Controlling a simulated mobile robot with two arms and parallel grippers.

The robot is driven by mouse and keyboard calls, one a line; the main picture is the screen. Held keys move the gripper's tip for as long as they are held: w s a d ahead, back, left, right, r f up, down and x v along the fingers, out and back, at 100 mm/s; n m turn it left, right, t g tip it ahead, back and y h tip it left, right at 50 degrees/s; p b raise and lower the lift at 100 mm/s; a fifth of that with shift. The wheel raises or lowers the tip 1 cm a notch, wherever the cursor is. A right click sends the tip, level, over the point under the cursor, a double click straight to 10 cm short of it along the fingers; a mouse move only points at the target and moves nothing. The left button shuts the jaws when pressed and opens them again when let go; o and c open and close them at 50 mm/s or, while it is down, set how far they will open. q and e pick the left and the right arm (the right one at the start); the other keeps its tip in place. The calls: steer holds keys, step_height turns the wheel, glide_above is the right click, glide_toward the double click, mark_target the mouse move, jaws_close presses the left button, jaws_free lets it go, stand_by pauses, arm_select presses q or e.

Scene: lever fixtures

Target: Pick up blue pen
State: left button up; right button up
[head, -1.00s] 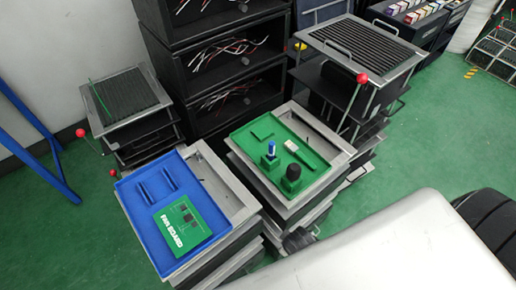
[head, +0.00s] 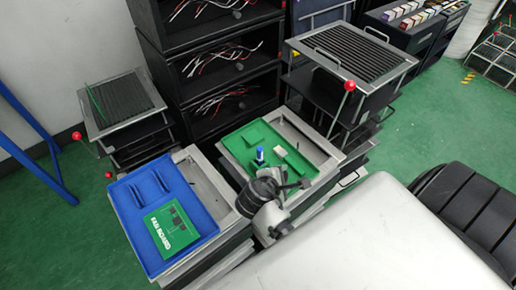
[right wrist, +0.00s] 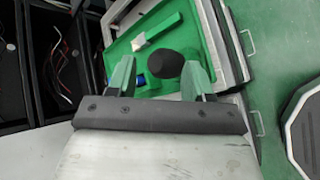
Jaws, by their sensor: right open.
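The blue pen (head: 260,154) stands upright in a small green holder on the green tray (head: 232,145) in the head view. In the right wrist view only a bit of blue (right wrist: 140,80) shows, beside the left finger and partly hidden. My right gripper (head: 285,184) is over the near part of the tray, just right of and nearer than the pen. In the right wrist view my right gripper (right wrist: 158,76) is open, with a black round-topped thing (right wrist: 167,67) seen between its fingers. My left gripper is not in view.
A blue tray (head: 205,212) with a green board (head: 172,229) stands to the left. Slatted racks with red-knobbed levers stand at the left and back right. Black shelves (head: 225,60) with wires stand behind.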

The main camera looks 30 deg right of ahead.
mark_target(258, 151)
steer(key=w+a+r+n+t+h, duration=0.1)
steer(key=w+r+n+t+h, duration=0.15)
steer(key=w+n, duration=0.35)
steer(key=w+a+r+n+t+h, duration=0.2)
steer(key=w+n+h, duration=0.2)
steer(key=w+n, duration=0.2)
steer(key=shift+g+y, duration=0.25)
step_height(258, 151, down, 8)
steer(key=b, duration=0.8)
steer(key=shift+s+d, duration=0.1)
steer(key=shift+d, duration=0.05)
steer(key=b+x, duration=0.2)
steer(key=x, duration=0.4)
steer(key=shift+d, duration=0.2)
steer(key=shift+w+d, duration=0.3)
steer(key=shift+d, duration=0.15)
jaws_close()
